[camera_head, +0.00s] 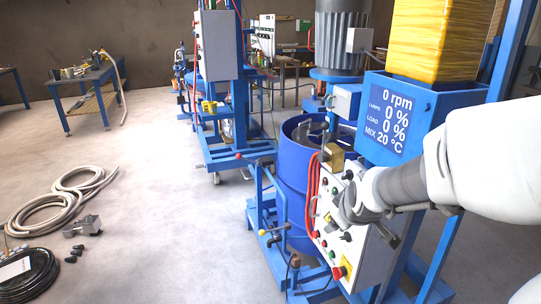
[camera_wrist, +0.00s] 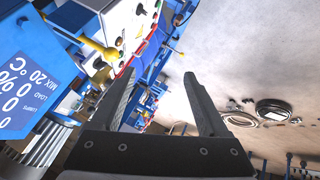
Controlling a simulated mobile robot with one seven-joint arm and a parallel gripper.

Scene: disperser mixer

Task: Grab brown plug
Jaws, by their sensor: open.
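A small brown knob-like piece (camera_head: 295,261) sits low at the front of the blue mixer frame in the head view. It may be the brown plug, but it is too small to be sure. My gripper (camera_head: 350,212) is in front of the white control panel (camera_head: 335,250), above and right of that piece, and hides part of the panel. In the wrist view my gripper (camera_wrist: 160,76) has its two dark fingers apart with nothing held between them. I cannot make out the brown piece clearly in the wrist view.
A blue drum (camera_head: 296,170) stands behind the panel, with a brass-coloured block (camera_head: 336,156) by the panel's top. Coiled hoses (camera_head: 60,205) lie on the left floor. The middle floor is clear.

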